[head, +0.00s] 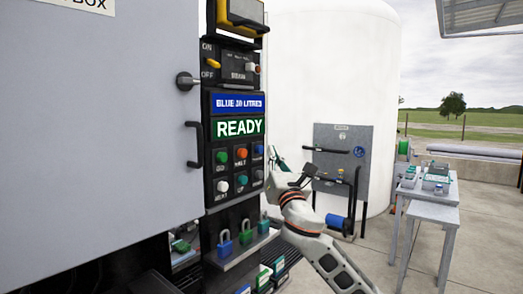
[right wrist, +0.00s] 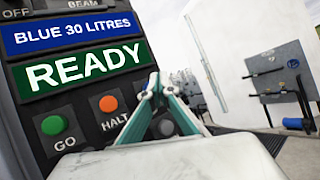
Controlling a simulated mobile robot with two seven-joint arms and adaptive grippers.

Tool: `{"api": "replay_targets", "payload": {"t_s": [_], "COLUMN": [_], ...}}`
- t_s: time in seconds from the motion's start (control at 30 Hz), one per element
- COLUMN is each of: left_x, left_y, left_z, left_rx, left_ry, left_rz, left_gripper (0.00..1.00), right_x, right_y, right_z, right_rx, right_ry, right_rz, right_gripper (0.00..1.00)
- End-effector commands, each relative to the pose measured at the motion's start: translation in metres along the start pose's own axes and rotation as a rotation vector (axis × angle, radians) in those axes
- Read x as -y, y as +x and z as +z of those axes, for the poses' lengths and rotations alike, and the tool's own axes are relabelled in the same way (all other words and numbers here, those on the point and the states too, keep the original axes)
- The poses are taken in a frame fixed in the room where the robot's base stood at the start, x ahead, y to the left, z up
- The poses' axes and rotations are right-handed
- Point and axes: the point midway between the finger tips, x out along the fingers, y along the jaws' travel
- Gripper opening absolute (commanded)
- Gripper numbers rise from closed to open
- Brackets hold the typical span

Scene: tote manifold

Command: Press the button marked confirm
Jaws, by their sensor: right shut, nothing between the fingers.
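The black control panel (head: 237,170) carries two rows of buttons under a green READY sign (head: 238,127). The top row has a green GO button (head: 222,157), an orange HALT button (head: 241,153) and a blue button (head: 258,150). The lower row has a white button (head: 222,186), a green one (head: 241,180) and one at the right. I cannot read "confirm" on any label. My right gripper (head: 276,166) is shut and empty, just right of the panel. In the right wrist view its teal fingertips (right wrist: 154,83) overlap the panel's right edge, beyond HALT (right wrist: 108,103). My left gripper is not in view.
A blue sign (head: 238,103) reads BLUE 30 LITRES. A large grey door (head: 100,110) with a black handle fills the left. A white tank (head: 330,70), a grey board (head: 342,160) and tables (head: 432,212) stand at right.

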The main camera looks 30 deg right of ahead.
Motion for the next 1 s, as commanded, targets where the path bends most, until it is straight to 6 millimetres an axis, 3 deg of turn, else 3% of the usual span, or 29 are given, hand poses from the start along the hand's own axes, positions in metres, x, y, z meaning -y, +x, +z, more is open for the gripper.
{"api": "replay_targets", "payload": {"t_s": [0.5, 1.0], "left_x": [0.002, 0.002], "left_y": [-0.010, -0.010], "left_z": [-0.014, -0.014], "left_rx": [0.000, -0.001], "left_ry": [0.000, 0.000], "left_rz": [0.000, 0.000], "left_gripper": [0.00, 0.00], "right_x": [0.021, 0.021], "right_y": [-0.029, -0.030], "right_z": [0.022, 0.022], "right_rx": [-0.001, 0.000], "right_ry": [-0.002, -0.001], "right_rz": [0.000, 0.000], "right_gripper": [0.00, 0.00]}}
